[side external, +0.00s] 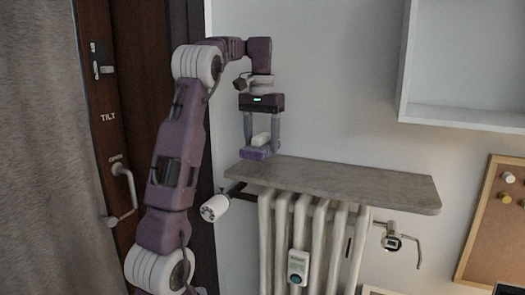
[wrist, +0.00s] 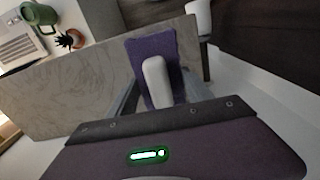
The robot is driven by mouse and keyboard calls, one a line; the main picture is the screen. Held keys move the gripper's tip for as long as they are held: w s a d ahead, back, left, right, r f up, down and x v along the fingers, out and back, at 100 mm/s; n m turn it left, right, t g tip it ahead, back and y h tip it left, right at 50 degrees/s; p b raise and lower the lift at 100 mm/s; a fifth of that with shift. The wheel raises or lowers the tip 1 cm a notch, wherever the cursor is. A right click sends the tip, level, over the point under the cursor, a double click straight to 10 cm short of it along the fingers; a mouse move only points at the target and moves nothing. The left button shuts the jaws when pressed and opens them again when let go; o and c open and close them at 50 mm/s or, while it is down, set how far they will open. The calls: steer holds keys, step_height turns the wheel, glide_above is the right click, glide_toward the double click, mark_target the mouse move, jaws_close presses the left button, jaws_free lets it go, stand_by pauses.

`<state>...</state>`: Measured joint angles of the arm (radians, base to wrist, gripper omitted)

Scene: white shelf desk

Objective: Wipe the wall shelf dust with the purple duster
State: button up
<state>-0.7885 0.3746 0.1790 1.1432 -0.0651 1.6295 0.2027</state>
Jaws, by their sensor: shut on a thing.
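My gripper (side external: 262,134) is shut on the purple duster, with one finger on each side of its pale handle. The duster (side external: 255,154) has a flat purple pad below the white handle. In the side view it is at the left end of the grey wall shelf (side external: 350,182), and I cannot tell whether the pad touches the surface. In the wrist view the duster's purple pad (wrist: 150,48) lies near the end of the marbled shelf (wrist: 75,92). I cannot make out separate dust on the shelf's mottled top.
A white radiator (side external: 315,240) stands under the shelf. A white wall cabinet (side external: 465,118) hangs at upper right, and a cork board (side external: 497,235) is at the right edge. The wrist view shows a green mug (wrist: 38,15) and a small plant (wrist: 70,39). The shelf top looks clear.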

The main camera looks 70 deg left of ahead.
steer(key=shift+r, duration=2.05)
